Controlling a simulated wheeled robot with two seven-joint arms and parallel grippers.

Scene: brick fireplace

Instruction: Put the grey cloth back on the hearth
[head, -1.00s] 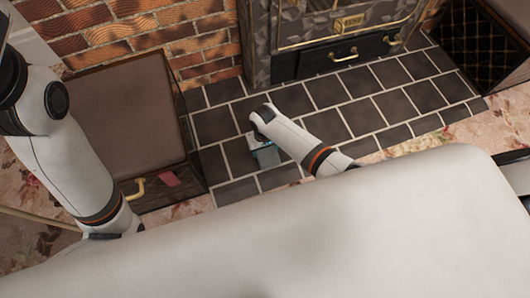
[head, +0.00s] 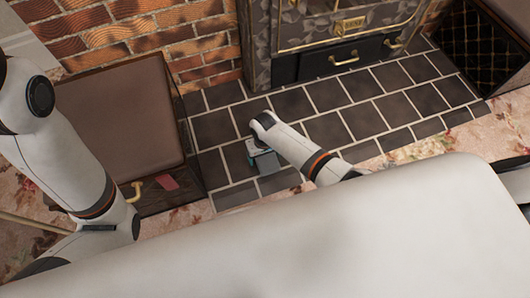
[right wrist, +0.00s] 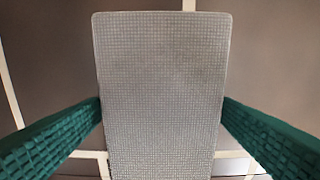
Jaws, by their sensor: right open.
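The grey cloth (right wrist: 160,80) is a flat, finely woven rectangle seen from close up in the right wrist view, with dark tiles behind it. In the head view a small grey patch, apparently the cloth (head: 268,163), shows by my right gripper (head: 257,158), low over the hearth tiles (head: 330,125). The green ribbed fingers of my right gripper (right wrist: 160,135) stand open, one on each side of the cloth. I cannot tell whether they touch it. My left arm comes in at the left of the head view, but its gripper is out of sight.
A brown-topped box (head: 115,110) with a gold handle stands left of the hearth. The stove (head: 345,45) with its black drawer is at the back. A dark box (head: 470,50) stands at the right. The tiles right of my right gripper are clear.

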